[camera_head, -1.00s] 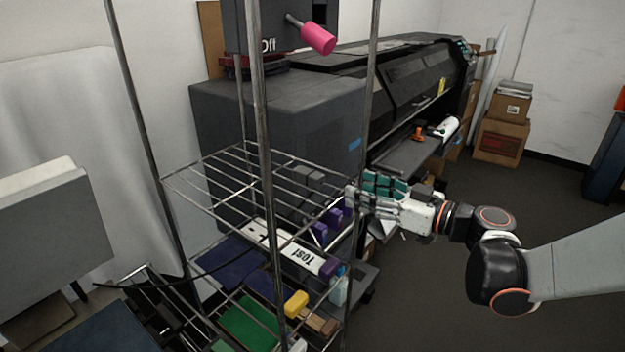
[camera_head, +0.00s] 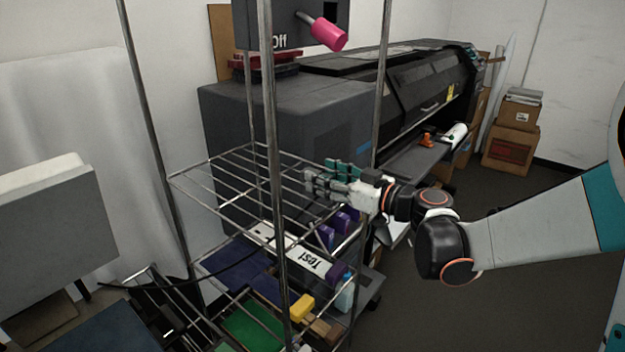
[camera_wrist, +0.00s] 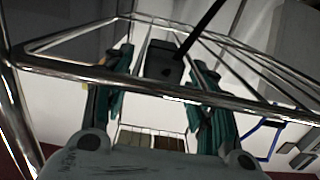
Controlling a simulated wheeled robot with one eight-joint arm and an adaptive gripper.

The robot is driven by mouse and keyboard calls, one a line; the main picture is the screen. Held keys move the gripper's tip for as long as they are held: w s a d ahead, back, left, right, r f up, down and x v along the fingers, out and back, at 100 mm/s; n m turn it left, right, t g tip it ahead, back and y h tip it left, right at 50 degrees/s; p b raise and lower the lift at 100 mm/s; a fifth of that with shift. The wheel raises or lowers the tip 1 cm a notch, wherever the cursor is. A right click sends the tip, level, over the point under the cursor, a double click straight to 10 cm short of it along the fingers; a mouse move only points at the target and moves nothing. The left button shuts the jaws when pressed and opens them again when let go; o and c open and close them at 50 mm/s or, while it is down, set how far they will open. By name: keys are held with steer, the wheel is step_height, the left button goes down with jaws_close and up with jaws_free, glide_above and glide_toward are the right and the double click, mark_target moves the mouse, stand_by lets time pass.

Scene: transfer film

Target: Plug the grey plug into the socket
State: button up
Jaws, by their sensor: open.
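The grey plug (camera_wrist: 165,62) is a dark block with a black cable (camera_wrist: 206,25) in the wrist view. It lies between the two teal fingers of my gripper (camera_wrist: 163,75), with light gaps showing on both sides. In the head view, my gripper (camera_head: 318,180) reaches over the right side of the upper wire shelf (camera_head: 215,170) and hides the plug. My gripper is open and not closed on the plug. A shelf rail (camera_wrist: 80,72) crosses in front of the fingers in the wrist view. I cannot make out the socket for certain.
A white strip marked "Test" (camera_head: 300,258) and purple parts (camera_head: 343,222) are below my gripper. Metal posts (camera_head: 272,150) stand close by. A black box with a pink-handled lever (camera_head: 328,34) is above. A large printer (camera_head: 400,85) stands behind. Open floor lies right.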

steer(key=shift+w+a, duration=0.45)
steer(key=shift+a, duration=0.05)
steer(key=shift+c, duration=0.6)
steer(key=c, duration=1.1)
steer(key=shift+o, duration=0.2)
steer(key=shift+r, duration=0.1)
